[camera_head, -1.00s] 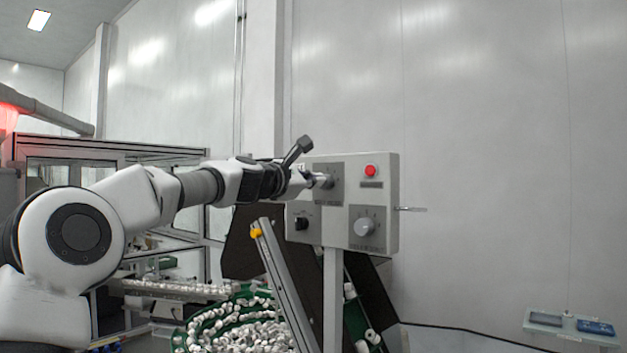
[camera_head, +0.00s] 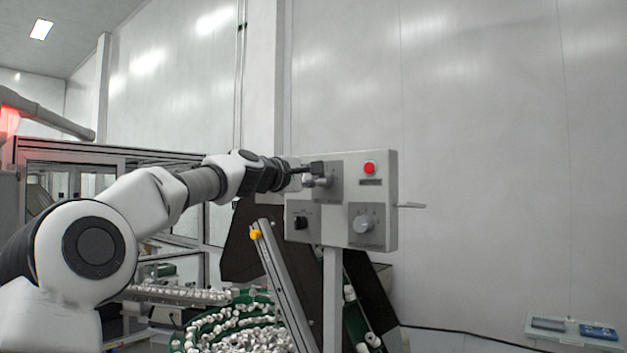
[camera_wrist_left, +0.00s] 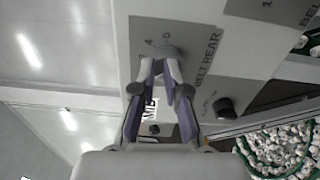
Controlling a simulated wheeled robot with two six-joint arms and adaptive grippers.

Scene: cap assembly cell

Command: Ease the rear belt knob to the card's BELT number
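The rear belt knob (camera_wrist_left: 168,54) is a grey knob on a dark plate marked BELT REAR in the left wrist view, with the numerals 4 and 5 beside it. My left gripper (camera_wrist_left: 161,70) has its fingertips closed in on the knob's two sides. In the head view my left gripper (camera_head: 308,181) reaches the upper left plate of the grey control panel (camera_head: 391,220), mostly covering the knob. The knob's pointer is hidden. A white piece with black letters (camera_wrist_left: 151,108) shows partly between the fingers; I cannot tell if it is the card.
A red button (camera_head: 369,168) sits at the panel's upper right. Below are a black knob (camera_head: 301,222) and a large grey knob (camera_head: 363,224). A slanted metal rail (camera_head: 285,290) and a green bowl of white caps (camera_head: 240,325) stand below the panel.

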